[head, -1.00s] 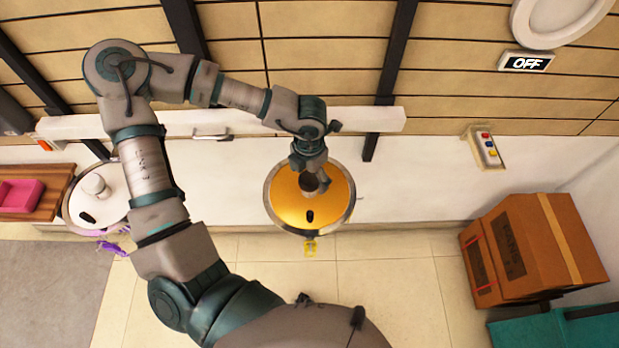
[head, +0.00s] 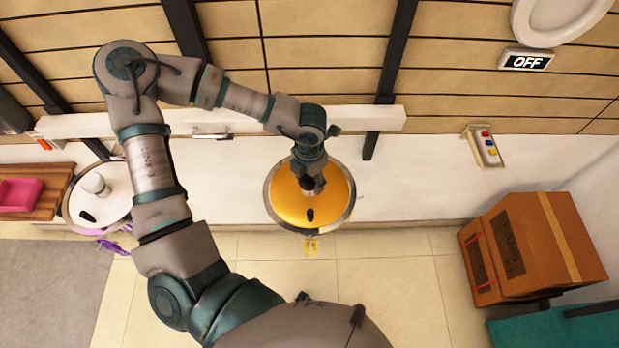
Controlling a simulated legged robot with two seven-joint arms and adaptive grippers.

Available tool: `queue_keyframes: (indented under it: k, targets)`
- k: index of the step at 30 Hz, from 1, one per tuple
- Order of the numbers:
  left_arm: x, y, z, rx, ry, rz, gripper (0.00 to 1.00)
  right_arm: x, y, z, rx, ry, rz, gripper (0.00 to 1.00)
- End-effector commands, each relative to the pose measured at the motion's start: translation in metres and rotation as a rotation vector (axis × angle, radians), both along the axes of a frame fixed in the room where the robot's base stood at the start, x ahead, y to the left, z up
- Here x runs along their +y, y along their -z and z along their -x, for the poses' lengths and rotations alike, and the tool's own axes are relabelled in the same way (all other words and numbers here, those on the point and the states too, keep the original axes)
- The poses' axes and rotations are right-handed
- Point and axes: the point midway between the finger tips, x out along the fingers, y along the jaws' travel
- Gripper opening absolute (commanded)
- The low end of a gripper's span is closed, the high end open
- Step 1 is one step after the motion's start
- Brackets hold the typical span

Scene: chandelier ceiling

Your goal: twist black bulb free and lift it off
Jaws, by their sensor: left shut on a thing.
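An orange-yellow round lamp plate (head: 335,198) with a grey rim is at the middle of the head view. A short dark bulb (head: 308,188) stands near its centre, mostly hidden by my left gripper (head: 311,183). The gripper comes down from above in the picture, and its fingers are closed around the bulb. The bulb looks seated at the plate; its base is hidden, so I cannot tell if it is loose. A small black oval mark (head: 310,215) lies on the plate below the bulb. My right gripper is not in view.
A white round plate with a pale bulb (head: 95,185) is at the left beside a wooden board with a pink tray (head: 20,195). A white bar (head: 365,118) runs behind my arm. A button box (head: 486,148), an OFF sign (head: 526,61) and a cardboard box (head: 535,245) are at the right.

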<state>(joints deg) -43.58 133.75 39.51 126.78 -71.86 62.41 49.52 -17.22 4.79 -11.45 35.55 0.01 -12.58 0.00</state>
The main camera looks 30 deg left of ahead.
Motion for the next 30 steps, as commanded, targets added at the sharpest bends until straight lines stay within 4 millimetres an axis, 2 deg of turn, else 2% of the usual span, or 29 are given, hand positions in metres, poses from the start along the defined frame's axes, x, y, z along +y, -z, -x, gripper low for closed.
queue_keyframes:
  k: [24, 30]
  targets:
    - [0.001, 0.005, 0.000, 0.005, -0.268, -0.004, 0.22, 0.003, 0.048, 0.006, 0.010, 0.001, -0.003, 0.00]
    - [0.001, 0.004, 0.001, 0.006, -0.315, -0.003, 0.22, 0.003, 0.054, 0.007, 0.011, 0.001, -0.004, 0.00]
